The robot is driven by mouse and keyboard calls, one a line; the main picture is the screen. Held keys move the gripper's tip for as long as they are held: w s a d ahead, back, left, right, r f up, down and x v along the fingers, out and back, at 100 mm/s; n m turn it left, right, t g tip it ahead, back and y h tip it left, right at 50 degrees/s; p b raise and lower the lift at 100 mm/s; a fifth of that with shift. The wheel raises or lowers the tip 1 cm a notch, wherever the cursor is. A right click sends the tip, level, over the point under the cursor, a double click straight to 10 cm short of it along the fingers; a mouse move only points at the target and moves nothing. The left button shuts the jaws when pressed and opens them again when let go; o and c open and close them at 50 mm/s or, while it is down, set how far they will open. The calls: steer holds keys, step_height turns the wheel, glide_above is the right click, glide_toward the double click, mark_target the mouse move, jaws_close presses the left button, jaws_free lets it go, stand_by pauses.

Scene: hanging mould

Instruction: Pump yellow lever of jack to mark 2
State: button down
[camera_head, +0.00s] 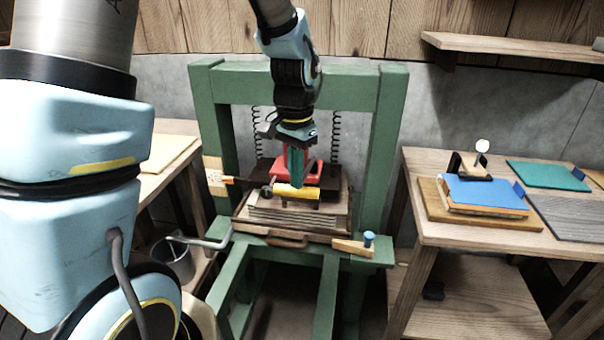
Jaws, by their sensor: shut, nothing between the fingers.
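The red jack (312,170) sits in the middle of the green press frame, partly hidden behind my gripper. Its yellow lever (306,193) lies crosswise in front of it, above a stack of boards. My gripper (297,184) points down, shut and empty, with its fingertips right at the yellow lever. I cannot tell whether the tips touch the lever or are just above or behind it. A pale scale plate (214,177) is on the left post, with an orange pointer (228,180) beside it. The scale's marks are too small to read.
The green frame (391,110) has posts on both sides of my arm, and coil springs (336,130) hang behind it. A crank handle (205,242) sticks out at front left. A wooden arm with a blue knob (369,238) is at front right. Tables flank the frame.

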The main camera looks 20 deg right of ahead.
step_height(320, 180, down, 14)
steer(key=b, duration=0.9)
step_height(320, 180, up, 14)
steer(key=p, duration=1.2)
steer(key=shift+r, duration=0.15)
step_height(320, 180, down, 11)
steer(key=b, duration=0.7)
step_height(320, 180, up, 11)
steer(key=p, duration=0.8)
steer(key=shift+p, duration=0.3)
